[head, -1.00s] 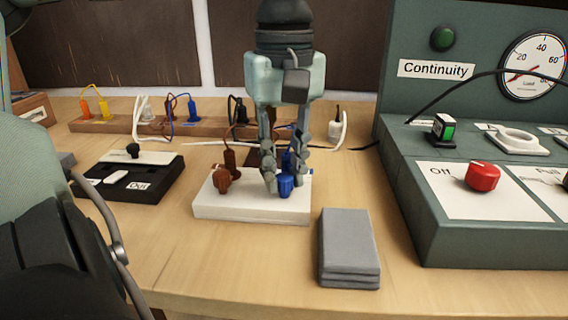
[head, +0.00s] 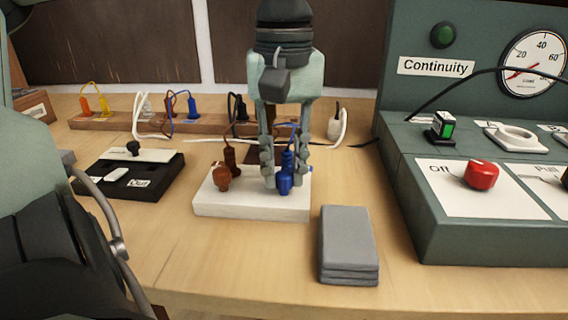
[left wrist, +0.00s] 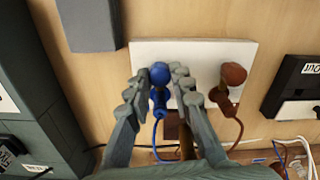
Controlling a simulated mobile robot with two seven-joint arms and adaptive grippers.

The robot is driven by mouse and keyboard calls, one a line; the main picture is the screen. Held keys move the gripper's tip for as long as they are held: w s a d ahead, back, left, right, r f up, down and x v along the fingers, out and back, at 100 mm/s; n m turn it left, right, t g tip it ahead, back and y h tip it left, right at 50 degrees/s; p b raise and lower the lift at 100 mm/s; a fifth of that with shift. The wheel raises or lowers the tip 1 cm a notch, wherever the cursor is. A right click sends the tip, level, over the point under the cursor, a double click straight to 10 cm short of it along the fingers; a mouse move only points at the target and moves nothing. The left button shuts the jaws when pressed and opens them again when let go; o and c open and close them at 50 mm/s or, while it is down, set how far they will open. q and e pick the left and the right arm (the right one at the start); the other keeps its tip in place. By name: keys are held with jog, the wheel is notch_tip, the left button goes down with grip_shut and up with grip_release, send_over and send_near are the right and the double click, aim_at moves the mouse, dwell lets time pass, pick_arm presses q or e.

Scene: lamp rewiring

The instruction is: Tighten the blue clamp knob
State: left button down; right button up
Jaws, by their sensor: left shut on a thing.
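The blue clamp knob (head: 284,184) stands on the right part of the white block (head: 245,207). A blue plug with a blue wire stands right behind it. My left gripper (head: 284,184) points down over the block, with its fingers on both sides of the blue knob, shut on it. In the left wrist view the knob (left wrist: 159,75) shows between the fingertips (left wrist: 161,82). A brown knob (head: 221,178) stands to the left on the same block, with a brown plug (head: 231,160) behind it. My right gripper is not in view.
A stack of grey plates (head: 348,245) lies in front, to the right of the block. A black switch box (head: 133,177) is at left. A wooden rack (head: 180,125) of plugs runs behind. A green test panel (head: 440,230) with a red knob (head: 481,174) stands at right.

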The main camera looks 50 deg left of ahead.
aim_at(284, 173)
pick_arm(q)
jog(key=c, duration=1.3)
grip_release()
notch_tip(284, 173, up, 12)
jog(key=shift+r, duration=0.1)
